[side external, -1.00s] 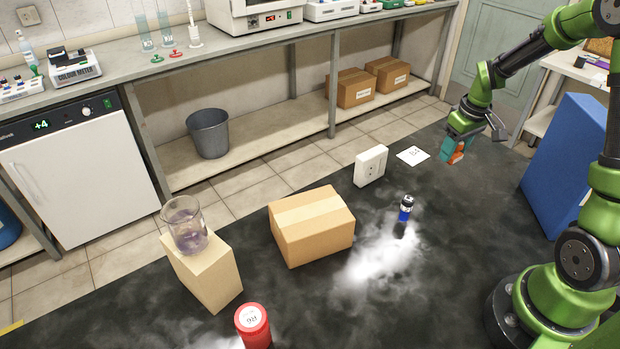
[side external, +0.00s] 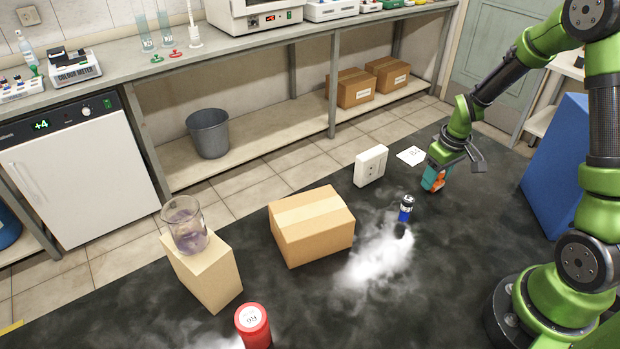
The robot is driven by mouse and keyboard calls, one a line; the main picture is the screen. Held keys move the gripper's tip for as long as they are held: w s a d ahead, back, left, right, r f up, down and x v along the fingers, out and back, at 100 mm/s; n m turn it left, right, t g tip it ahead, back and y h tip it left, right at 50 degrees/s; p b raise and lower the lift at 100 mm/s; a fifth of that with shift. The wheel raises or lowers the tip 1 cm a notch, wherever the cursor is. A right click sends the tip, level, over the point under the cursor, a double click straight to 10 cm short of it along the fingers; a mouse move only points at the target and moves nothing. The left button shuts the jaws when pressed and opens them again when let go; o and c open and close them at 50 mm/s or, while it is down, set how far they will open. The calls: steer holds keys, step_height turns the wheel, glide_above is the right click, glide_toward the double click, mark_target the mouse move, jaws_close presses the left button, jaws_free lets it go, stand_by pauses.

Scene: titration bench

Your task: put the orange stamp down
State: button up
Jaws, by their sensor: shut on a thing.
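The orange stamp (side external: 437,184) is small and partly hidden between the teal fingers of my gripper (side external: 433,180). My gripper is shut on it and points down, low over the dark table, to the right of the white card and above the blue battery-like cylinder in the picture. I cannot tell whether the stamp touches the table.
A white card (side external: 411,156) lies on the dark table (side external: 460,260). A white socket box (side external: 370,166), a blue-and-black cylinder (side external: 406,208), a cardboard box (side external: 311,226), a red jar (side external: 253,326) and a beaker (side external: 185,226) on a block (side external: 205,272) stand nearby. A blue panel (side external: 560,165) stands right.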

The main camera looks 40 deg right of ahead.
mark_target(443, 172)
steer(key=shift+f, duration=0.1)
steer(key=o, duration=1.2)
steer(key=shift+c, duration=0.2)
steer(key=r, duration=0.4)
steer(key=s+r, duration=0.1)
steer(key=r, duration=0.6)
steer(key=shift+s+r, duration=0.2)
steer(key=shift+r, duration=0.2)
steer(key=s+a+r+m+t, duration=0.1)
steer(key=s+a+r+t, duration=0.1)
steer(key=a, duration=0.4)
steer(key=s+a+r+m+t+y, duration=0.1)
steer(key=s+a+r+t, duration=0.1)
steer(key=s+a+r, duration=0.2)
steer(key=s+a+r+m+t+y, duration=0.1)
steer(key=s+a+r, duration=0.2)
steer(key=a+r, duration=0.3)
steer(key=shift+s+a+t, duration=0.3)
steer(key=shift+a+t, duration=0.1)
steer(key=shift+a, duration=0.75)
